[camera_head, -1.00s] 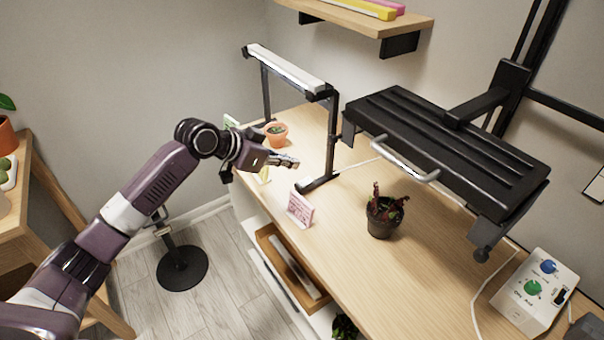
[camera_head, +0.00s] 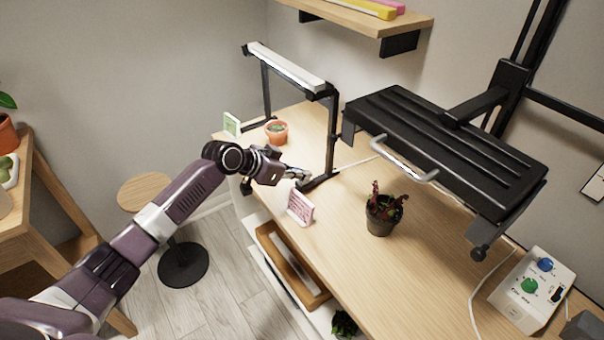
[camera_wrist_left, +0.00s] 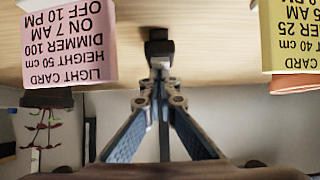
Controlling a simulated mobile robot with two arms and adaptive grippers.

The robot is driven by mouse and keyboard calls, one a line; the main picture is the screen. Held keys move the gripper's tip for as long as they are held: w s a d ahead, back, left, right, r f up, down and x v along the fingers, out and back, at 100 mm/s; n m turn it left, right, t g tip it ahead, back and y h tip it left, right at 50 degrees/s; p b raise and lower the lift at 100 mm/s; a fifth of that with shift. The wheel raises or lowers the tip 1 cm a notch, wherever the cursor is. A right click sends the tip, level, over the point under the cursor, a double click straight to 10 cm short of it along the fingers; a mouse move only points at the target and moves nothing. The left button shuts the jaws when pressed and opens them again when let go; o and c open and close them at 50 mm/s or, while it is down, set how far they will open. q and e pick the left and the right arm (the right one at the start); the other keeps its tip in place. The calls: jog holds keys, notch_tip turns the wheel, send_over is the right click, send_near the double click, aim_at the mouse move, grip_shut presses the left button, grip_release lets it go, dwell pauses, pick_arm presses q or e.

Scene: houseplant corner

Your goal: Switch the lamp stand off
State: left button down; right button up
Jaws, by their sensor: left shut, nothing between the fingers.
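The lamp stand (camera_head: 331,135) is a black frame on the desk with a white light bar (camera_head: 286,68) across its top. Whether the bar is lit is not clear. My left gripper (camera_head: 302,176) is low over the desk at the front end of the stand's near foot (camera_head: 320,183). In the left wrist view the gripper (camera_wrist_left: 160,85) is shut and empty. A black block (camera_wrist_left: 159,48), seemingly the foot's front end, lies straight ahead of the fingertips; I cannot tell whether they touch. No switch can be made out. My right gripper is not in view.
A pink light card (camera_head: 300,207) stands close to my gripper; a yellow card (camera_wrist_left: 291,35) is on the other side. A terracotta pot (camera_head: 277,132), a dark potted plant (camera_head: 382,216), a black lamp panel (camera_head: 445,150) and a control box (camera_head: 533,290) are nearby.

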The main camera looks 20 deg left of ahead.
pick_arm(q)
jog(key=shift+w+d, duration=0.1)
jog(key=shift+d, duration=0.1)
jog(key=shift+w+d+r, duration=0.15)
jog(key=shift+w+d, duration=0.2)
jog(key=shift+w, duration=0.2)
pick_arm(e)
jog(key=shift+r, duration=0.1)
